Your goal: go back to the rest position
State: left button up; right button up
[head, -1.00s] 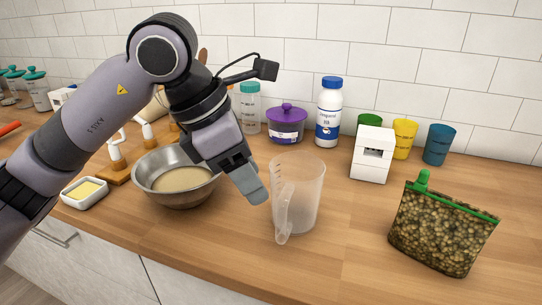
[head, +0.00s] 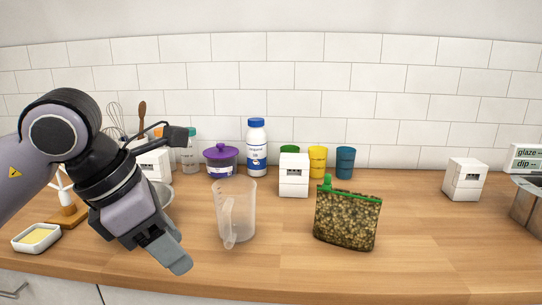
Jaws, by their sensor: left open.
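My left gripper (head: 172,252) hangs at the left of the head view, fingers pointing down and to the right. It is open, with nothing seen between its fingers, and it is apart from the clear measuring jug (head: 237,212) to its right. My left arm covers most of the metal bowl (head: 166,192) behind it. My right gripper does not show.
A bag with a green clip (head: 347,220) stands right of the jug. Behind are a purple-lidded pot (head: 221,162), a white bottle (head: 256,150), a white box (head: 294,176) and cups (head: 345,163). A butter dish (head: 38,238) sits front left. The counter's front right is clear.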

pick_arm(q)
jog(key=s+d+n+g+h+p, duration=0.25)
jog(key=s+d+g+h, duration=0.45)
jog(key=d+h, duration=0.55)
jog(key=w+a+f+n+t+y, duration=0.1)
jog(key=w+a+f+n+t, duration=0.4)
jog(key=n+t, duration=0.8)
jog(key=w+a+f+n+t+y, duration=0.2)
jog(key=w+a+f+n+t, duration=0.25)
jog(key=n+t, duration=0.8)
jog(key=s+a+f+n+g+y+p, duration=0.1)
jog(key=s+a+f+n+g+y, duration=0.2)
jog(key=f+n, duration=0.45)
jog(key=s+a+f+n+g+y, duration=0.1)
jog(key=a+f+n+g+y, duration=0.15)
jog(key=f+n+y, duration=0.45)
jog(key=s+a+f+n+g, duration=0.1)
jog(key=s+a+f+g, duration=0.1)
jog(key=s+f, duration=0.3)
jog(key=s+a+f+n+g+y, duration=0.1)
jog(key=s+a+f+n+g, duration=0.1)
jog(key=s+f, duration=0.4)
notch_tip(320, 180, down, 3)
jog(key=shift+a+r+g, duration=0.2)
jog(key=shift+g, duration=0.4)
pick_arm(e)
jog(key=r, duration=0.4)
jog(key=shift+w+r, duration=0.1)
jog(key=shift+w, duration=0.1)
